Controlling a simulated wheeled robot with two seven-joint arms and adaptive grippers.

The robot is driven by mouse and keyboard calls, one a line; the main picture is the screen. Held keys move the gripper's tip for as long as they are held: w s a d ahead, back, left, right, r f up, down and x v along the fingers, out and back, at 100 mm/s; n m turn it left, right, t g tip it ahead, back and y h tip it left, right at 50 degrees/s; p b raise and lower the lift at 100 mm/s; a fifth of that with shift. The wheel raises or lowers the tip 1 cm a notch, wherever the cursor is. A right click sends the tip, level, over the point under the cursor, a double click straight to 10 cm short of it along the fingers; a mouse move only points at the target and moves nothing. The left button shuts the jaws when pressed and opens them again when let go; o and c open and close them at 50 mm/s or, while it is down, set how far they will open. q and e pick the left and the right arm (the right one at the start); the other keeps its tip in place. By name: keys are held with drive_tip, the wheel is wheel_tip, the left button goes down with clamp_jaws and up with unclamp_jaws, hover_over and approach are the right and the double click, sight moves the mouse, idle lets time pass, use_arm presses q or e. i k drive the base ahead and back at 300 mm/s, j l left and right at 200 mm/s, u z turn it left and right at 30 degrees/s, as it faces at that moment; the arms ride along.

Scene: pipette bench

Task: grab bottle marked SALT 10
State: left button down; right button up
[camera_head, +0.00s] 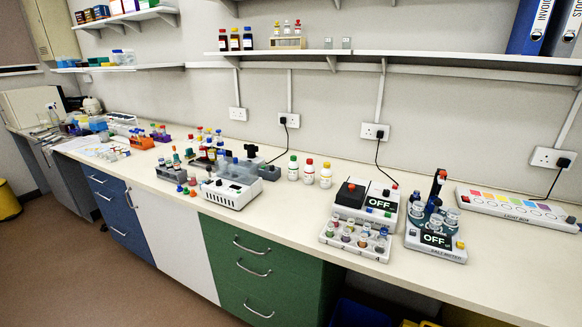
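Three white bottles stand together on the bench near the wall: one with a green cap (293,168), one with a red cap (308,172) and one with a yellow or orange cap (326,176). Their labels are too small to read, so I cannot tell which, if any, is marked SALT 10. Dark bottles (234,41) and a rack of small capped bottles (288,42) stand on the wall shelf, also unreadable. Neither of my grippers is in view.
A rack of small jars (357,239), a black-and-white device (366,203) reading OFF and a salt meter (435,236) are right of the bottles. A light box (516,209) is at far right. A white instrument (231,191) is on the left. The front bench strip (290,225) is clear.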

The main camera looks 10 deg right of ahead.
sight(293, 166)
drive_tip(key=i+j+z, duration=0.2)
drive_tip(key=j+z, duration=0.2)
drive_tip(key=j, duration=0.2)
drive_tip(key=i+j+z, duration=0.15)
drive_tip(key=j+z, duration=0.3)
drive_tip(key=j, duration=0.2)
drive_tip(key=j+z, duration=0.4)
drive_tip(key=j, duration=0.3)
